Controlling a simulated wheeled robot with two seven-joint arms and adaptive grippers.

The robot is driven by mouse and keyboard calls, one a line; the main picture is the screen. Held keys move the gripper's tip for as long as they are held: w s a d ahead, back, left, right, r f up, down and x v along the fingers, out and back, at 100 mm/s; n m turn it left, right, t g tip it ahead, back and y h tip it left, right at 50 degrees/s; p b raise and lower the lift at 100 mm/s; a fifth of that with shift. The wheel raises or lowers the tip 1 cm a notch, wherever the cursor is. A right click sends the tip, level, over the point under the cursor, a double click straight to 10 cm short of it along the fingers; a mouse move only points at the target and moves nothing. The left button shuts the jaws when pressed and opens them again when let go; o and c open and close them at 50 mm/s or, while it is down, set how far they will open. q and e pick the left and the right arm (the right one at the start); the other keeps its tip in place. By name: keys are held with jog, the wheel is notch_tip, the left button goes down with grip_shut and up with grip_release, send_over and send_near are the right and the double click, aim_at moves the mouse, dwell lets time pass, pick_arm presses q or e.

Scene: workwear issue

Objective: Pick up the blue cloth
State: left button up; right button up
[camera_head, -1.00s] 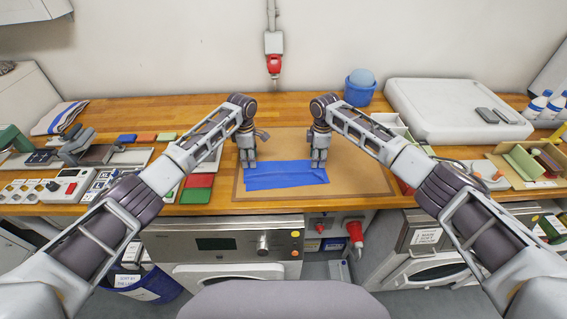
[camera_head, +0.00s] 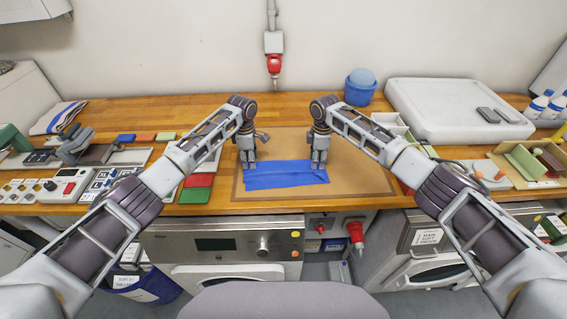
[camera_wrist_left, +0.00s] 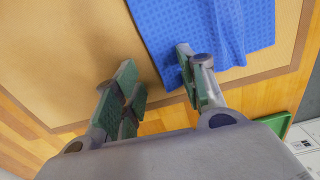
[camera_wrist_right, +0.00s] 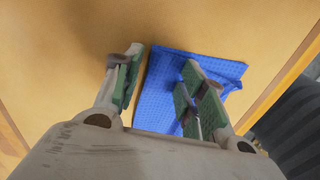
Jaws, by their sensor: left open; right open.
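The blue cloth (camera_head: 285,176) lies as a wide strip on the brown mat (camera_head: 365,175) in the head view. My left gripper (camera_head: 249,163) is open at the cloth's far left corner. In the left wrist view the gripper (camera_wrist_left: 155,90) has one finger over the edge of the textured cloth (camera_wrist_left: 215,25) and the other over bare mat. My right gripper (camera_head: 318,163) is open at the cloth's far right corner. In the right wrist view the gripper (camera_wrist_right: 160,80) has one finger over the cloth (camera_wrist_right: 158,100) and the other beside its edge. I cannot tell whether the fingers touch the cloth.
Red and green pieces (camera_head: 197,188) lie left of the mat. A blue bucket (camera_head: 359,92) stands behind it, and a white case (camera_head: 450,110) is at the back right. A folded striped towel (camera_head: 58,117) is at the far left. The mat's right part is clear.

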pick_arm(q)
jog(key=shift+f, duration=0.2)
pick_arm(e)
jog(key=shift+f, duration=0.2)
pick_arm(q)
jog(key=shift+c, duration=0.5)
pick_arm(e)
jog(key=shift+c, duration=0.5)
pick_arm(q)
jog(key=shift+s, duration=0.1)
grip_shut()
pick_arm(e)
jog(key=shift+s, duration=0.1)
grip_shut()
pick_arm(q)
jog(key=shift+f, duration=0.1)
pick_arm(e)
jog(key=shift+f, duration=0.15)
pick_arm(q)
jog(key=shift+r, duration=0.2)
pick_arm(e)
jog(key=shift+d+r, duration=0.1)
jog(key=shift+r, duration=0.2)
